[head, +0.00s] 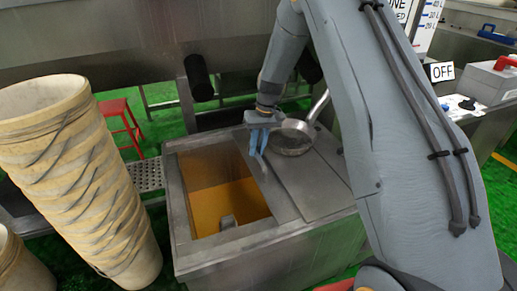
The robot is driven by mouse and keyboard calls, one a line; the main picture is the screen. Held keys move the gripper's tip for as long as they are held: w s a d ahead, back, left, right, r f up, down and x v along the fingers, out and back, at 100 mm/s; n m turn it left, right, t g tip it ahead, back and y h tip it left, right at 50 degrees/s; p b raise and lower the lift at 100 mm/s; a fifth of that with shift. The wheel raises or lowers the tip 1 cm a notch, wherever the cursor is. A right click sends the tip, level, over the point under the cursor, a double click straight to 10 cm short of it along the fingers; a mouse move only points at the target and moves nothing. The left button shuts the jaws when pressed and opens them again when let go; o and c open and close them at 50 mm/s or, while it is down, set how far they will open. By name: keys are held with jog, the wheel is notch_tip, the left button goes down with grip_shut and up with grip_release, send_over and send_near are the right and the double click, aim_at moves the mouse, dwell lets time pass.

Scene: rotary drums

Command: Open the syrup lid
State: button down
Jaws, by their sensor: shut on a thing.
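The syrup tank (284,248) is a steel box in the middle of the head view. Its left half is open and shows amber syrup (215,205) inside. The syrup lid (318,190) looks like the flat steel panel over the right half. My gripper (258,154), with blue fingers, points down at the far part of the lid's left edge, beside the opening. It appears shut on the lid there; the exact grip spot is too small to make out.
A steel pan (293,140) with a raised handle rests on the tank top, close right of my gripper. A tall stack of tan buckets (85,185) stands at left. A red stool (122,122) is behind. A counter with a red-and-grey box (492,80) is at right.

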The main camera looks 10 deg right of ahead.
jog(key=shift+d, duration=0.1)
jog(key=c, duration=1.6)
grip_release()
jog(key=shift+c, duration=0.2)
notch_tip(320, 180, up, 8)
jog(key=d+b, duration=0.1)
jog(key=shift+d+f, duration=0.15)
jog(key=shift+d, duration=0.1)
jog(key=shift+w, duration=0.1)
jog(key=s+d+r+m+h, duration=0.1)
jog(key=s+r, duration=0.2)
jog(key=s, duration=1.4)
jog(key=s+d+r+m+h+p, duration=0.1)
jog(key=s+r, duration=0.2)
jog(key=s, duration=1.4)
jog(key=shift+s+d, duration=0.2)
jog(key=shift+d, duration=0.2)
